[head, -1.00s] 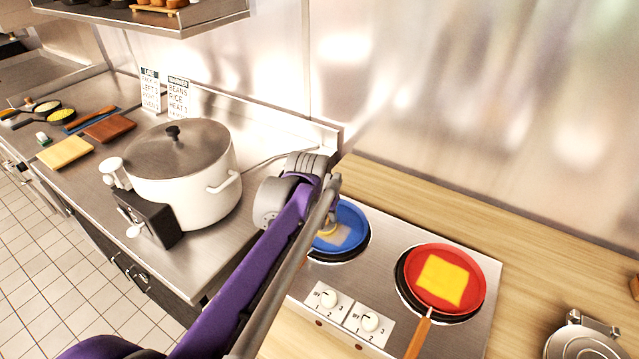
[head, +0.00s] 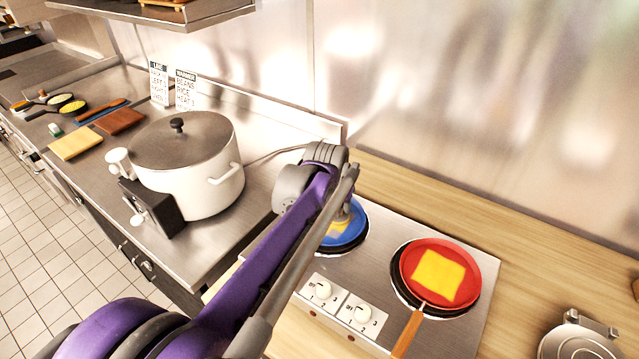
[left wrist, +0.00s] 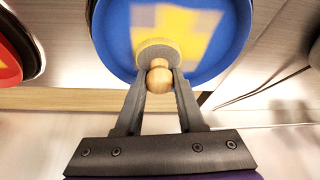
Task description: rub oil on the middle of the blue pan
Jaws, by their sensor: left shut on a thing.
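The blue pan (head: 350,234) sits on the left burner, partly hidden behind my left arm in the head view. In the left wrist view the blue pan (left wrist: 115,30) fills the top. A bright yellow patch (left wrist: 205,35) covers part of its middle, with a paler square beside it. My left gripper (left wrist: 161,78) is shut on the wooden knob (left wrist: 159,82) of a small round pad (left wrist: 158,51). The pad is over the near part of the pan's middle; whether it touches cannot be told. My right gripper is in neither view.
A red pan (head: 471,262) with a yellow square in it sits on the right burner, its wooden handle pointing forward. A large lidded white pot (head: 205,190) stands left of my arm. Control knobs (head: 323,289) are at the hob's front.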

